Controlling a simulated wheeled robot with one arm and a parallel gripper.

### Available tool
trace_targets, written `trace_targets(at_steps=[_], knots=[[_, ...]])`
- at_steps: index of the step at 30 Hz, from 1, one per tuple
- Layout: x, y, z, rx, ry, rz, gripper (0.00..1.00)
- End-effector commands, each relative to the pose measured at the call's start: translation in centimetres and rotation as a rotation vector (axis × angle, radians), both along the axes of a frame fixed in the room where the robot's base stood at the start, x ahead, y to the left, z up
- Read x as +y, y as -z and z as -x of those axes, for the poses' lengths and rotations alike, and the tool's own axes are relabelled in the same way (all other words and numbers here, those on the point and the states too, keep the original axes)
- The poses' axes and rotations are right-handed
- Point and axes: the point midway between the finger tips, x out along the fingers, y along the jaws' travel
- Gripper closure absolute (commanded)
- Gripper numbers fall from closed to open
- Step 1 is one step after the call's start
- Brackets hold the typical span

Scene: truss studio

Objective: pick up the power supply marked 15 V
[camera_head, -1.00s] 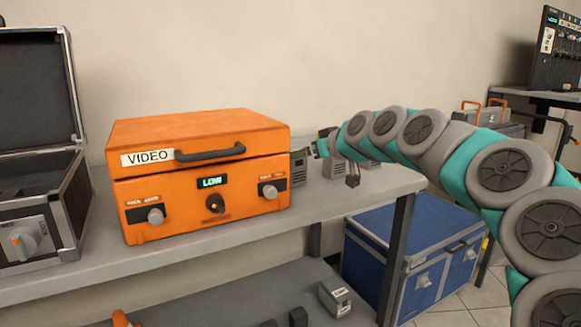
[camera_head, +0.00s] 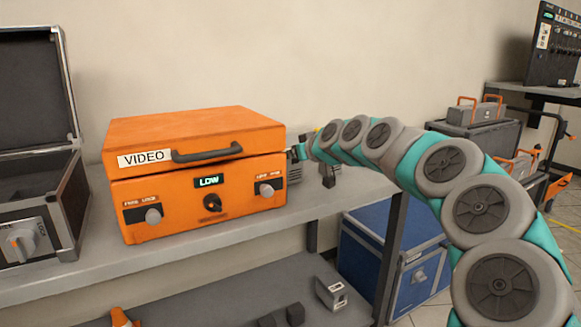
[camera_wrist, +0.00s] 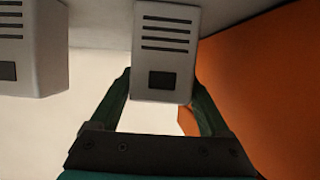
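A pale grey power supply (camera_wrist: 166,50) with dark vent slots and a dark panel is in the wrist view. A second one (camera_wrist: 30,45) is to its left. No 15 V mark is readable on either. My gripper (camera_wrist: 162,88) is open, its fingers on either side of the near end of the first power supply; I cannot tell if they touch it. In the head view a grey unit (camera_head: 294,173) shows just right of the orange case, beneath my gripper's end, which is mostly hidden behind the case.
The orange case (camera_head: 200,175) marked VIDEO stands on the grey bench (camera_head: 130,265), close beside my gripper; its side also shows in the wrist view (camera_wrist: 265,75). An open black case (camera_head: 40,195) is at left. A blue case (camera_head: 385,250) is under the bench.

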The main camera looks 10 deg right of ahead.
Motion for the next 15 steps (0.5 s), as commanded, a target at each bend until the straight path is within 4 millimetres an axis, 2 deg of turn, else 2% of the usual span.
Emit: trace_targets(at_steps=[2, 15], knots=[[0.0, 0.0, 0.01, 0.0, 0.0, 0.0, 0.3], [0.01, 0.0, 0.01, 0.0, 0.0, 0.0, 0.8]])
